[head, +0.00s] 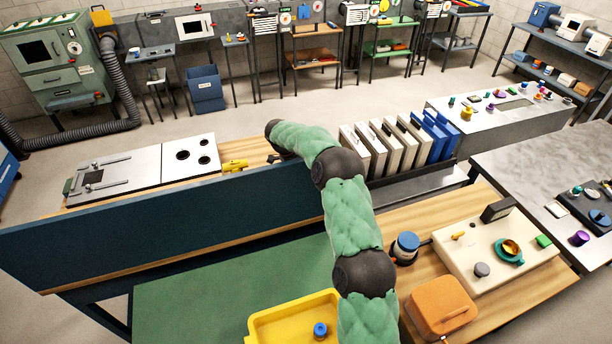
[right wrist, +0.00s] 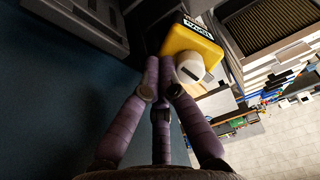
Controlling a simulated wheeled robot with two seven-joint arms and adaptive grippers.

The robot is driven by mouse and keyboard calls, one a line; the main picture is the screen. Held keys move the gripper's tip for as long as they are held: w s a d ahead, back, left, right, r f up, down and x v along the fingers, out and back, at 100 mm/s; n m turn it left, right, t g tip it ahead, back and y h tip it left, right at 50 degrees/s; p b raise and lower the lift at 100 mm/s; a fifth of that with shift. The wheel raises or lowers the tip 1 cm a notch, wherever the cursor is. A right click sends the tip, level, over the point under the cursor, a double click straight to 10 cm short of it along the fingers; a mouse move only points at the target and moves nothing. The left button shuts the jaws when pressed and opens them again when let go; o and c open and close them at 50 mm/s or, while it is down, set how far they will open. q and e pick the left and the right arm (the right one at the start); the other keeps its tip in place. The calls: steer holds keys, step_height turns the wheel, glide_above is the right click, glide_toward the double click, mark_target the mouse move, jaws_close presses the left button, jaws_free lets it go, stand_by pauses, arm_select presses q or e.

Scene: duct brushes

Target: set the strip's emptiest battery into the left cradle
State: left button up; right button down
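A row of upright box-shaped packs, pale ones (head: 379,148) and blue ones (head: 431,137), stands behind the dark blue panel (head: 180,212) in the head view. They may be the strip's batteries; no charge marks are readable. A white plate with metal rails (head: 115,172) lies at the left of the bench; I cannot tell whether it is the cradle. My green right arm reaches over the panel, its gripper largely hidden there. In the right wrist view, my right gripper (right wrist: 160,78) has its purple fingers close together beside a yellow labelled object (right wrist: 190,45) with a white knob (right wrist: 189,68). A firm grip cannot be confirmed.
The dark panel stands between the green near table (head: 200,297) and the rear bench. A yellow tray (head: 268,325), a blue-topped jar (head: 406,247), an orange case (head: 441,306) and a cream board (head: 490,272) occupy the near right. The green tabletop is clear at left.

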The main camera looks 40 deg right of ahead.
steer(key=shift+s+a+f, duration=0.3)
steer(key=shift+a+f, duration=0.45)
steer(key=shift+f, duration=0.15)
steer(key=c, duration=1.4)
jaws_free()
steer(key=shift+c, duration=0.2)
steer(key=d+v, duration=0.1)
steer(key=v, duration=0.8)
steer(key=shift+d+r, duration=0.3)
steer(key=shift+r, duration=0.05)
steer(key=shift+w, duration=0.25)
